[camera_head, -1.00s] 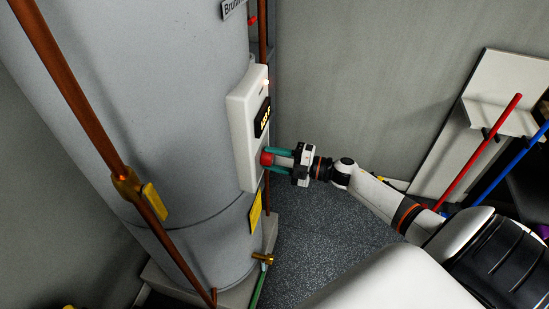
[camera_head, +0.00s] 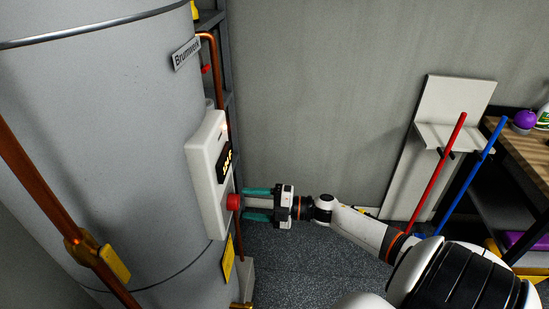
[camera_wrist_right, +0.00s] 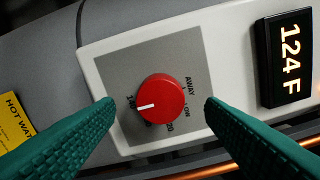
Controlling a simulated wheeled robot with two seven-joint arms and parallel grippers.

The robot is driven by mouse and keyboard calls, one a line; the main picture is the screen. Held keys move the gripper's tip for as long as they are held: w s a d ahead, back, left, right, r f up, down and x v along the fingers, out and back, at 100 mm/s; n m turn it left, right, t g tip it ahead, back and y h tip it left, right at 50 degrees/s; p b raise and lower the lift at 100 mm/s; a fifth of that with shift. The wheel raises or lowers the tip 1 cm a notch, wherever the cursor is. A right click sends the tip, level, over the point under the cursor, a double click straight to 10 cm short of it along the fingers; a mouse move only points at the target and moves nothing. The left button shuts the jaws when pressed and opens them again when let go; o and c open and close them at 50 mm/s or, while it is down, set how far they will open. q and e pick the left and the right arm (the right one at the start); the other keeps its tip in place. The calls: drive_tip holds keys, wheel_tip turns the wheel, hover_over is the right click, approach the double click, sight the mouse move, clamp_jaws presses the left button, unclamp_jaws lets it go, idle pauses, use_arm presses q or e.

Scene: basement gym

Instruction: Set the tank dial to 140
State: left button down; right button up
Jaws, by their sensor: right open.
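The water tank (camera_head: 110,120) is a big grey cylinder with a white control box (camera_head: 202,165) on its side. A red dial (camera_head: 233,201) sticks out of the box. The lit display (camera_wrist_right: 287,60) reads 124 F. My right gripper (camera_head: 246,203) is open, its green fingers on either side of the dial's axis, a little back from it and holding nothing. My left gripper is not in view.
A yellow label (camera_head: 228,259) sits below the box. Red (camera_head: 438,170) and blue (camera_head: 473,170) poles and a wooden bench (camera_head: 525,150) stand at right. Floor between is clear.

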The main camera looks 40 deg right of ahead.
drive_tip(key=b+v, duration=0.1)
drive_tip(key=v, duration=0.7)
drive_tip(key=shift+s+d+b, duration=0.25)
drive_tip(key=shift+d+b, duration=0.05)
drive_tip(key=shift+b, duration=0.1)
drive_tip(key=shift+f, duration=0.1)
drive_tip(key=s+d+f+m+g+h, duration=0.1)
drive_tip(key=s+f+m+h, duration=0.35)
drive_tip(key=f, duration=0.65)
drive_tip(key=s+d+f+m+g+h, duration=0.1)
drive_tip(key=s+f+m+h, duration=0.2)
drive_tip(key=f+m, duration=0.55)
drive_tip(key=s+f+m+g+h, duration=0.1)
drive_tip(key=s+f+m+h, duration=0.2)
drive_tip(key=f, duration=1.1)
drive_tip(key=s+a+f+m+g, duration=0.2)
drive_tip(key=s+a+f+g, duration=0.3)
drive_tip(key=s+a+f, duration=0.3)
drive_tip(key=s+a+f+m+g+h, duration=0.1)
drive_tip(key=s+a+f+g, duration=0.3)
drive_tip(key=s+a+f, duration=0.5)
drive_tip(key=s+a+m, duration=0.1)
drive_tip(key=s, duration=0.6)
drive_tip(key=shift+s+a+g, duration=0.4)
